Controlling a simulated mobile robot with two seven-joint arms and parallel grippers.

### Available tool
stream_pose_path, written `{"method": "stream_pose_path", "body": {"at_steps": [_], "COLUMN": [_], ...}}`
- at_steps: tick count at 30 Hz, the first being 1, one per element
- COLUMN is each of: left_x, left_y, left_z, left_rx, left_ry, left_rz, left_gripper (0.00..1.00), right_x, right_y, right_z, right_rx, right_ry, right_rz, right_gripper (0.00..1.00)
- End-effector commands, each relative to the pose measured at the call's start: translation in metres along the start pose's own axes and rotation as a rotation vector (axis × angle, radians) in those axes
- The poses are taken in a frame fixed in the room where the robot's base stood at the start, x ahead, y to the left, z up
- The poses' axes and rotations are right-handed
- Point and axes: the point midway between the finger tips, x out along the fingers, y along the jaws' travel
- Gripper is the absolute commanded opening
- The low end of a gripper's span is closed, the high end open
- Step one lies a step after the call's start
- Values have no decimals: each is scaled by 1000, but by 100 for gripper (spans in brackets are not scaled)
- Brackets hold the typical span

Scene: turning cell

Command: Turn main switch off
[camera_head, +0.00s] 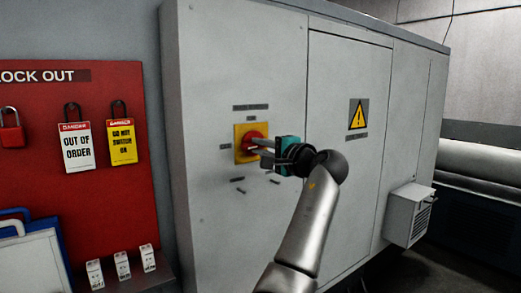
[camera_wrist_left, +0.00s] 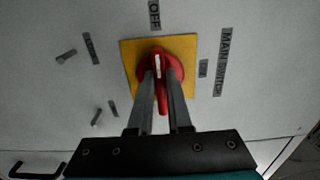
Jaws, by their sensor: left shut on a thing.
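The main switch is a red rotary knob (camera_head: 253,142) on a yellow plate (camera_head: 240,130) on the grey cabinet front. In the left wrist view the red knob (camera_wrist_left: 162,105) lies between the two fingers of my left gripper (camera_wrist_left: 160,78), which are shut on its grip. The knob's white mark faces the OFF label (camera_wrist_left: 154,14) at the top of that view. The MAIN SWITCH label (camera_wrist_left: 222,62) is at the right. In the head view my left gripper (camera_head: 262,147) reaches the knob from the right. My right gripper is not in view.
A red lockout board (camera_head: 60,200) with a padlock (camera_head: 11,130) and tags (camera_head: 77,147) hangs at the left. A small box (camera_head: 408,215) juts from the cabinet at the lower right. A warning sign (camera_head: 358,115) is on the cabinet door.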

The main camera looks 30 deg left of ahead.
Motion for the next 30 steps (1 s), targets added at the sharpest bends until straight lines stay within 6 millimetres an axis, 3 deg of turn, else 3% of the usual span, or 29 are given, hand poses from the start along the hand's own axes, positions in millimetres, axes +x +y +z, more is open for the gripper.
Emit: {"method": "stream_pose_path", "body": {"at_steps": [15,16,23,30], "left_x": [0,0,0,0], "left_y": [0,0,0,0], "left_z": [0,0,0,0], "left_rx": [-23,-23,-21,-20], "left_ry": [0,0,0,0], "left_rz": [0,0,0,0], "left_gripper": [0,18,44,47], "right_x": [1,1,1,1], "right_y": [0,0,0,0], "right_z": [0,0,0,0], "right_rx": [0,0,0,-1], "right_ry": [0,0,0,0], "right_rz": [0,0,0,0], "right_gripper": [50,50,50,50]}}
